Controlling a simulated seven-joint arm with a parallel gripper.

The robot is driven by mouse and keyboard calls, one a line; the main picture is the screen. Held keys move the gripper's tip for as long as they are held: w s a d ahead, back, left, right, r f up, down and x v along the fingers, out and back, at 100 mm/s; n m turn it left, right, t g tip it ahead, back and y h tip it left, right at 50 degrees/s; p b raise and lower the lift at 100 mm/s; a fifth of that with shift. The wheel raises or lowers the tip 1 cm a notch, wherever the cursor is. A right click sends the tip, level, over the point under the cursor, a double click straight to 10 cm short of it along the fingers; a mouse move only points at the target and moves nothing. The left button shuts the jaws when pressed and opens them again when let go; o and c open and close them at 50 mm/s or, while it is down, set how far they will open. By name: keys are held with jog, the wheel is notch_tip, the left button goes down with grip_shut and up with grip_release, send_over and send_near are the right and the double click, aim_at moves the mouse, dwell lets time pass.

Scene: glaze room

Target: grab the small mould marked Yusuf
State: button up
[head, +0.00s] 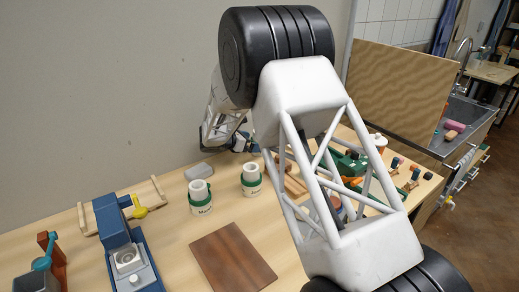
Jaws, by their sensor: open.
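Two white, mould-like cylinders with green bands stand upright on the wooden table in the head view. The nearer one (201,197) has a label that seems to begin with "M". The farther one (251,180), to its right, has a label too small to read. I cannot make out the name Yusuf on anything. My gripper (241,143) is small and partly hidden at the far end of my arm, beyond the farther cylinder. It is open, and I see nothing held in it. My arm hides much of the table's right part.
A brown board (232,258) lies in front of the cylinders. A blue device (125,250) and a wooden rack (150,198) stand at left. Green and small coloured items crowd the right, partly behind my arm.

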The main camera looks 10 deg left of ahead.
jog(key=shift+x, duration=2)
jog(key=shift+c, duration=0.5)
jog(key=c, duration=1)
jog(key=shift+r, duration=0.1)
jog(key=shift+r, duration=4.95)
